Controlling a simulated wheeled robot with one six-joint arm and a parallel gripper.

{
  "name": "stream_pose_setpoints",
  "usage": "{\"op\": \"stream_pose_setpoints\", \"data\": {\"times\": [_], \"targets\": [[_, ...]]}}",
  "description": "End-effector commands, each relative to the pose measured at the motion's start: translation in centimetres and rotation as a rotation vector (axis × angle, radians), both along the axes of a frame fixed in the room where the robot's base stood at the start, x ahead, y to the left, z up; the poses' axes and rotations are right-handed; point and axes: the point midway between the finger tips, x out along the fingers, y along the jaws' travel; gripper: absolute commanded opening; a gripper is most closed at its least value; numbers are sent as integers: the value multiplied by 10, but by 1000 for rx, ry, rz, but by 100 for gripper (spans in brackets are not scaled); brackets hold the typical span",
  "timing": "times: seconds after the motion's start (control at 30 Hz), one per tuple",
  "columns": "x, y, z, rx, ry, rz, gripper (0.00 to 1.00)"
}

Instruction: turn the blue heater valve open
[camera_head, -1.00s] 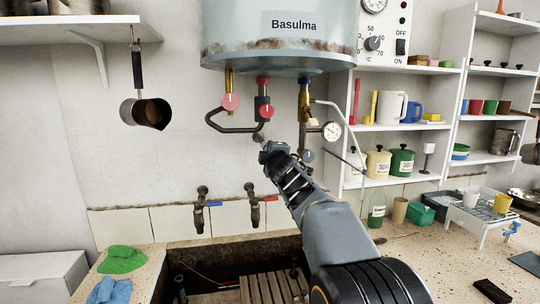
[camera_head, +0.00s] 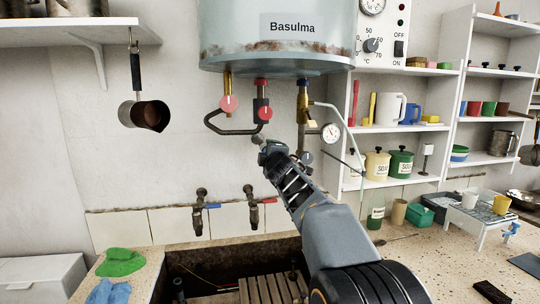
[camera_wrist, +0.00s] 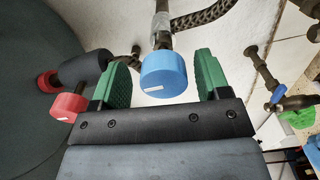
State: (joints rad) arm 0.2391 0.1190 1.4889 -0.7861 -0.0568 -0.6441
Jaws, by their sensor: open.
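The blue heater valve (camera_wrist: 163,74) is a round blue knob with a small white label on a dark pipe fitting. In the wrist view it sits in the gap between the two green finger pads of my gripper (camera_wrist: 162,62). My gripper is open, with a gap on each side of the knob. I cannot tell how deep the knob lies between the fingers. In the head view my gripper (camera_head: 270,148) is below the heater (camera_head: 285,45), and I cannot make out the blue knob there.
Taps (camera_head: 252,207) are lower on the wall, above the trough (camera_head: 190,254).

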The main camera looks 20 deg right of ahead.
Motion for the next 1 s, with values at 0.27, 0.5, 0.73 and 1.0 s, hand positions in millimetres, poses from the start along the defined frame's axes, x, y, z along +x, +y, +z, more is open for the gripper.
{"op": "stream_pose_setpoints", "data": {"times": [0.27, 0.5, 0.73, 1.0], "targets": [[-9, 2, -1, 1, 1, 0, 70], [-53, 11, 0, 0, -1, 0, 70], [-97, 19, 2, 1, 0, 0, 70], [-128, 25, 2, 0, 1, 0, 70]]}}
